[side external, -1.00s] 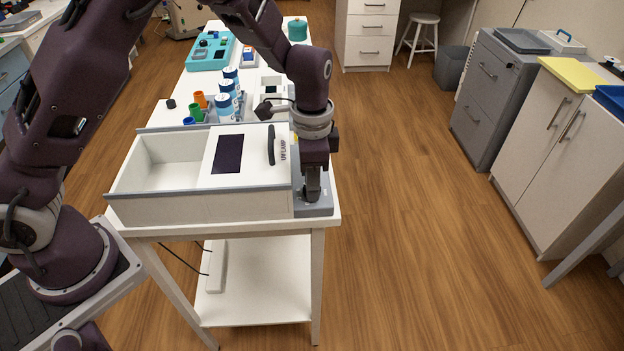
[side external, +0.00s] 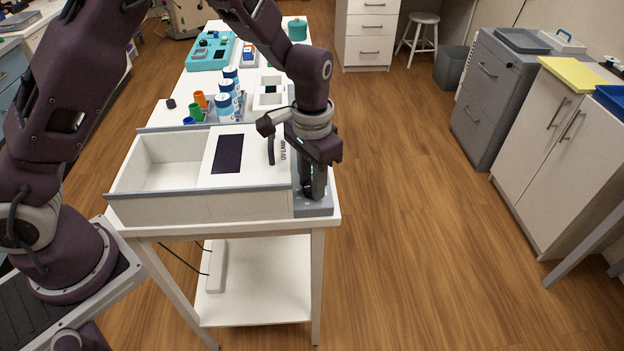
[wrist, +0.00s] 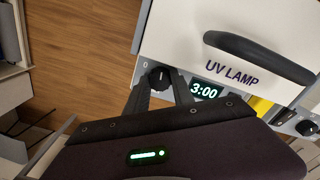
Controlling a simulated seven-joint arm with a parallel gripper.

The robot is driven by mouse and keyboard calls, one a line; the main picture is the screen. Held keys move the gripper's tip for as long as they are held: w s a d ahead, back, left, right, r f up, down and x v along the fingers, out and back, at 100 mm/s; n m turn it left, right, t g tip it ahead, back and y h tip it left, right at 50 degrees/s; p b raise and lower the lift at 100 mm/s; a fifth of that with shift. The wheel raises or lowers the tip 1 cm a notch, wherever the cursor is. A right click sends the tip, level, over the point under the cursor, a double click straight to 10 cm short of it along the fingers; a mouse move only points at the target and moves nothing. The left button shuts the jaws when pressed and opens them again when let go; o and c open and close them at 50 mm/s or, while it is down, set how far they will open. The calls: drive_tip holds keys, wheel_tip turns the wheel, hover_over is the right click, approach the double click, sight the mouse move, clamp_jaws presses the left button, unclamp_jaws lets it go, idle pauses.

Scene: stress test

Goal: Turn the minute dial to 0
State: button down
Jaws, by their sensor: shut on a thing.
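The UV lamp box (side external: 150,207) stands at the near end of the white table, with a grey control panel (side external: 318,208) at its right end. In the wrist view, a black dial (wrist: 160,78) with a white mark sits beside a lit display (wrist: 205,90) reading 3:00. A small "0" is printed by this dial. My gripper (wrist: 160,86) points down at the panel with its fingers on both sides of this dial, shut on it. Its tips also show over the panel in the side view (side external: 313,195). A second black dial (wrist: 306,127) lies beyond the display, clear of the fingers.
The lid has a black handle (wrist: 260,55) near my gripper. A yellow part (wrist: 262,106) lies between the display and the second dial. Blue-and-white bottles (side external: 225,106) and coloured caps (side external: 197,105) stand behind the box. Open floor lies to the table's right.

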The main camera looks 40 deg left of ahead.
drive_tip(key=n, duration=0.5)
drive_tip(key=shift+w+r+n, duration=0.1)
drive_tip(key=shift+n, duration=0.2)
drive_tip(key=n, duration=0.5)
drive_tip(key=shift+n, duration=0.4)
drive_tip(key=c, duration=1.1)
unclamp_jaws()
wheel_tip(320, 180, up, 8)
